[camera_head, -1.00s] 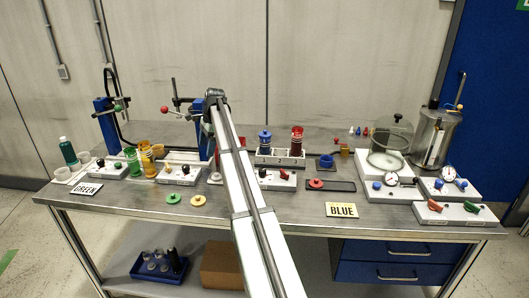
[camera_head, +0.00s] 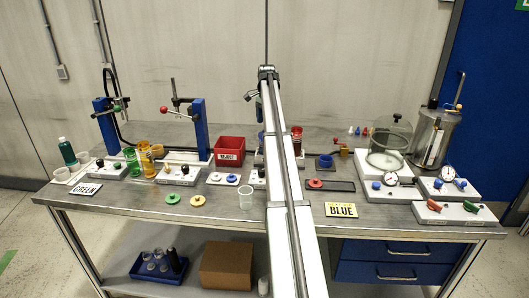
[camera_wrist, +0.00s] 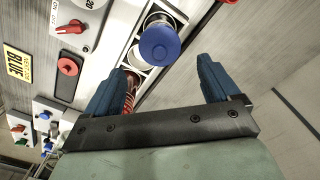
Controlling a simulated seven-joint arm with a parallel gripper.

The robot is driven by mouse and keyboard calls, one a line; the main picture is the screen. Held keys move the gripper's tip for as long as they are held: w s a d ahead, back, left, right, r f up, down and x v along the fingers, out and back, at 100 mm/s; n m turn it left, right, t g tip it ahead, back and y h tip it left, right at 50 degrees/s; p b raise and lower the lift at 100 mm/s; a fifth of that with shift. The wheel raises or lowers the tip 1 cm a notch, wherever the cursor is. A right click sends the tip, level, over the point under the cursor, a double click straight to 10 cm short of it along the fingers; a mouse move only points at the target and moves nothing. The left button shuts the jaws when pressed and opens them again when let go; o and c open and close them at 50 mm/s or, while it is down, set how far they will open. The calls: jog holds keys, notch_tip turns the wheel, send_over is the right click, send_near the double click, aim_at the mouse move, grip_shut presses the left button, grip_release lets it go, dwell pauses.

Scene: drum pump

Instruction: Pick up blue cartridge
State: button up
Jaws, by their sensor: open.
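The blue cartridge (camera_wrist: 158,43) shows in the wrist view as a round blue cap on a pale body, standing in a slot of a white rack (camera_wrist: 132,55). My gripper (camera_wrist: 160,72) is open and empty. In the wrist view the cap lies just beyond the fingertips, roughly between their lines and a little toward the left finger. No contact is visible. A red cartridge (camera_wrist: 131,88) stands in the rack beside the left finger, partly hidden by it.
A red REJECT bin (camera_head: 229,148) stands left of my arm. Green (camera_head: 132,162) and orange (camera_head: 147,158) cartridges stand further left. My arm hides part of the rack.

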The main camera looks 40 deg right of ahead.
notch_tip(320, 180, down, 4)
jog(key=shift+f, duration=0.1)
jog(key=shift+w+a+f, duration=0.1)
jog(key=shift+a+f, duration=0.1)
jog(key=shift+f, duration=1.1)
jog(key=shift+a+f, duration=0.15)
jog(key=shift+f, duration=1.1)
jog(key=c, duration=1.5)
notch_tip(320, 180, up, 10)
jog(key=shift+r, duration=0.1)
jog(key=shift+c, duration=0.2)
